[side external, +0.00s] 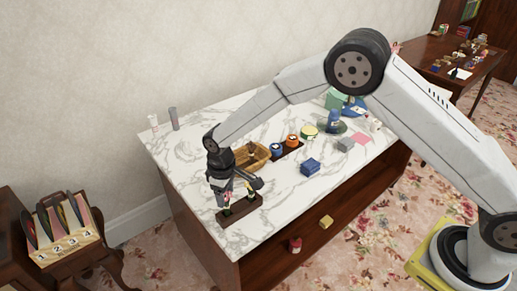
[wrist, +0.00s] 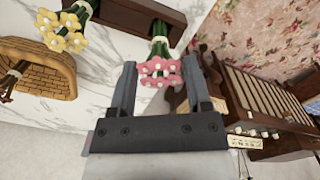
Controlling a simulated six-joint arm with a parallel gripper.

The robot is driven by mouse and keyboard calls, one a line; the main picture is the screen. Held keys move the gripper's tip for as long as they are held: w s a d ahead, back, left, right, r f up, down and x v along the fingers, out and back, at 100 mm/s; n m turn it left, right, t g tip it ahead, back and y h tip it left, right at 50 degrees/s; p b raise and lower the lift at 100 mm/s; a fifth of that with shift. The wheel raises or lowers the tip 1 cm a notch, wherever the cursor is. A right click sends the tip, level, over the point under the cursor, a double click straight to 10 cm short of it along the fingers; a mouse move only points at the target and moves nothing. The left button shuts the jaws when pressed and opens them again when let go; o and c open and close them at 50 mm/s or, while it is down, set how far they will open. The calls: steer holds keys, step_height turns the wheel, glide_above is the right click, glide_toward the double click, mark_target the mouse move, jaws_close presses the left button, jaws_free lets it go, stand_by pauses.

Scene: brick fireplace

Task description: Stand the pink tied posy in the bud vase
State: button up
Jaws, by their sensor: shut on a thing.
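The pink tied posy (wrist: 160,68) is between the fingers of my gripper (wrist: 160,62) in the wrist view, pink heads toward the palm and green stems pointing away. My gripper is shut on it. The stems reach to the dark wooden rack (wrist: 112,12); I cannot tell whether their ends are still in it. In the side view my gripper (side external: 238,188) is low over the rack (side external: 241,212) at the table's near left corner.
A wicker basket (side external: 256,160) lies just behind. Marble is clear at the front middle.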

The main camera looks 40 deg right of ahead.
steer(key=shift+r, duration=1)
stand_by(0.6)
steer(key=shift+r, duration=0.9)
steer(key=shift+w+r, duration=0.25)
steer(key=shift+w, duration=0.5)
steer(key=w+d+r, duration=0.2)
steer(key=w+r, duration=0.6)
steer(key=w, duration=0.4)
steer(key=shift+r, duration=0.15)
